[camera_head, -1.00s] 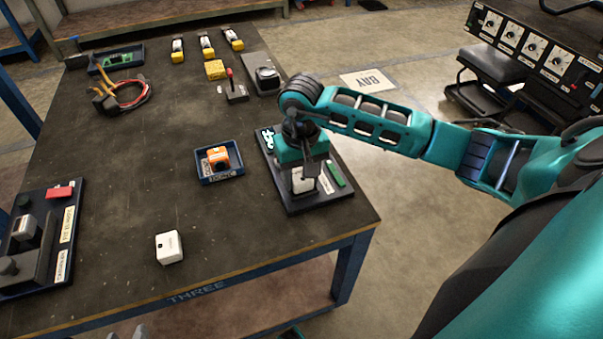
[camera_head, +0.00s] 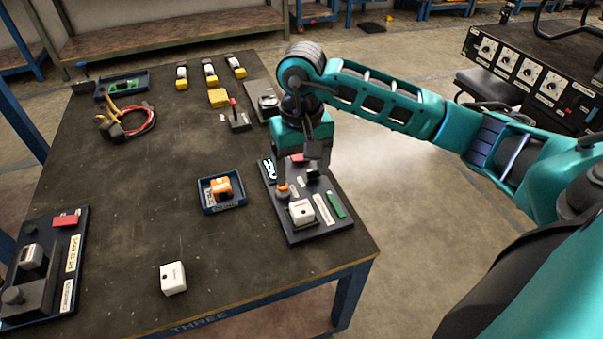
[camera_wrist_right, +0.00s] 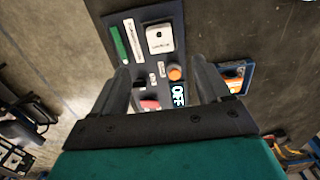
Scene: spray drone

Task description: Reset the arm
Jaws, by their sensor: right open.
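My right gripper (camera_head: 300,170) hangs above the far part of the dark panel (camera_head: 308,238), at the right edge of the table. In the right wrist view the jaws (camera_wrist_right: 160,70) are apart with nothing between them. A white block (camera_head: 301,212) sits on the panel, beside an orange knob (camera_head: 283,191) and a green strip (camera_head: 336,205). In the right wrist view the white block (camera_wrist_right: 160,38), the orange knob (camera_wrist_right: 174,72) and a lit display reading OFF (camera_wrist_right: 178,95) show below the jaws. My left gripper is not in view.
A blue tray (camera_head: 211,207) with an orange block stands left of the panel. A loose white block (camera_head: 173,278) lies near the front edge. Another panel (camera_head: 68,262) is at the left. Cables (camera_head: 140,124) and yellow-and-white items (camera_head: 210,73) lie farther back. The table's centre is clear.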

